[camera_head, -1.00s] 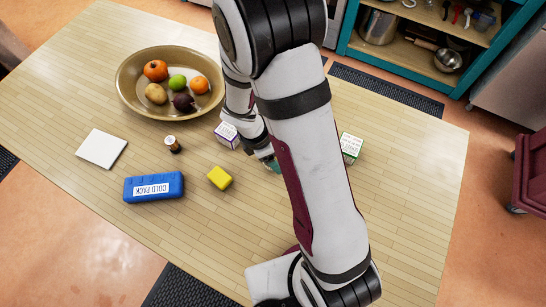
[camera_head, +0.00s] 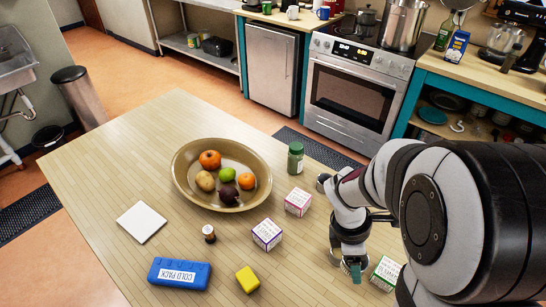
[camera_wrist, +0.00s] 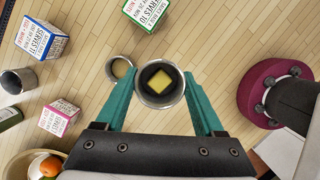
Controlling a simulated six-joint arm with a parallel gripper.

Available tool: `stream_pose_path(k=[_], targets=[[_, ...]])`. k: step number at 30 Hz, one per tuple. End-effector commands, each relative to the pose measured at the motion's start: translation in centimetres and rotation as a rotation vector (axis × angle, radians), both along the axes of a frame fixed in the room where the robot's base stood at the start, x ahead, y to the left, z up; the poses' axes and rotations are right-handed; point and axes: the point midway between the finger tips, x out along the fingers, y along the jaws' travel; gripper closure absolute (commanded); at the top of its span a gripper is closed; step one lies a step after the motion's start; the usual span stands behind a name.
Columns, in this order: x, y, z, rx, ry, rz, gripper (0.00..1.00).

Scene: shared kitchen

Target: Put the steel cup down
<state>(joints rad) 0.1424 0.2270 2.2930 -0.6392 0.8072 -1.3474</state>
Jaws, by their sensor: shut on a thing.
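The steel cup (camera_wrist: 140,91) is between the teal fingers of my gripper (camera_wrist: 161,90) in the wrist view, seen from above with its round mouth toward the camera. A yellow square patch (camera_wrist: 159,83) shows inside its dark mouth. My gripper is shut on this cup. In the head view my gripper (camera_head: 353,270) is over the right part of the table, just left of the green-marked box (camera_head: 386,271). The held cup is mostly hidden there. Whether its base touches the table cannot be told.
A second small round cup (camera_wrist: 122,67) stands close left of the held one in the wrist view. A purple-marked box (camera_head: 267,234), a pink-marked box (camera_head: 298,202), a green jar (camera_head: 296,158) and a fruit bowl (camera_head: 183,195) stand leftward. Table (camera_head: 318,270) is bare left of my gripper.

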Motion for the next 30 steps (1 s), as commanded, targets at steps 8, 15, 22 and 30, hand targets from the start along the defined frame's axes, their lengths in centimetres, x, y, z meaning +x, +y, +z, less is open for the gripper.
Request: stream_pose_path(k=[8,15,22,30], targets=[[9.2,5.3,0.4,0.001,0.002,-0.738,0.91],[16.6,14.1,0.7,0.002,0.006,-1.553,0.91],[20.6,23.3,0.8,0.002,0.006,-2.23,0.91],[22.1,35.9,0.9,0.009,0.004,-2.985,0.91]])
